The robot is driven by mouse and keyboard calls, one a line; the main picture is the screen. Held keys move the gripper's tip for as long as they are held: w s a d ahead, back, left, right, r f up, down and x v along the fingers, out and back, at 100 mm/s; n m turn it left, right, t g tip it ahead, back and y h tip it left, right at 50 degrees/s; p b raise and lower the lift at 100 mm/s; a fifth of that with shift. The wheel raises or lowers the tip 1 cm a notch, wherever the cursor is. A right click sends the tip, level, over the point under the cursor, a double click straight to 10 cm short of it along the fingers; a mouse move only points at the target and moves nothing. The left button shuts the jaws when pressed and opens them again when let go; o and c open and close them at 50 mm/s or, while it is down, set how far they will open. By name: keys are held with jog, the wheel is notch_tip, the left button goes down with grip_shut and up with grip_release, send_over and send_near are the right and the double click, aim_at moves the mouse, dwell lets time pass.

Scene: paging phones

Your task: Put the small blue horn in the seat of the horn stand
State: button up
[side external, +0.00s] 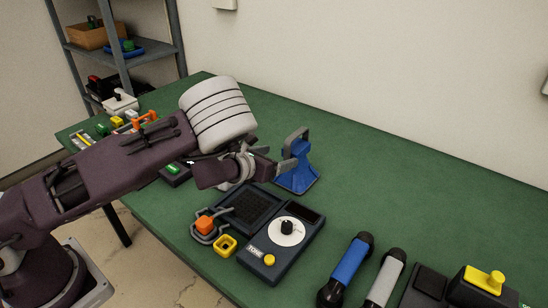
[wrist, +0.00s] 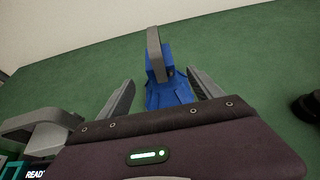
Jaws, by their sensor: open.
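The small blue horn (side external: 299,180) stands on the green table beside my gripper, with a flared blue lower body and a grey looped part rising from its top. It also shows in the wrist view (wrist: 165,94), straight ahead. My gripper (wrist: 161,76) is open, with one grey finger on either side of the horn in that view. Contact between fingers and horn cannot be told. In the side view my gripper (side external: 284,165) partly covers the horn's left side. I cannot pick out the horn stand with certainty.
The table behind the horn is clear.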

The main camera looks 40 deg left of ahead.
jog(key=s+a+r+n+g+y, duration=0.1)
jog(key=s+a+r+n+g, duration=0.1)
jog(key=s+r+n, duration=0.7)
jog(key=s+a+r+n+g, duration=0.3)
jog(key=r+n, duration=0.2)
jog(key=n, duration=0.8)
jog(key=s+d+r+n, duration=0.1)
jog(key=s+r+n, duration=0.1)
jog(key=s, duration=0.4)
jog(key=s+d+r+n+g+h, duration=0.1)
jog(key=s+r+n, duration=0.2)
jog(key=s+n, duration=0.2)
jog(key=s+d+r+n, duration=0.1)
jog(key=s+r+n, duration=0.1)
jog(key=s, duration=0.5)
jog(key=shift+s+r+n+g, duration=0.35)
jog(key=shift+s+n+g, duration=0.05)
jog(key=shift+n, duration=0.3)
jog(key=o, duration=0.4)
jog(key=s+n, duration=0.1)
jog(key=s, duration=0.1)
jog(key=s+n, duration=0.1)
jog(key=s, duration=0.2)
jog(key=s+n+g, duration=0.1)
jog(key=s, duration=0.2)
jog(key=shift+s+d+f+n, duration=0.1)
jog(key=shift+d+f+n, duration=0.1)
jog(key=shift+d+n, duration=0.15)
jog(key=shift+c, duration=0.2)
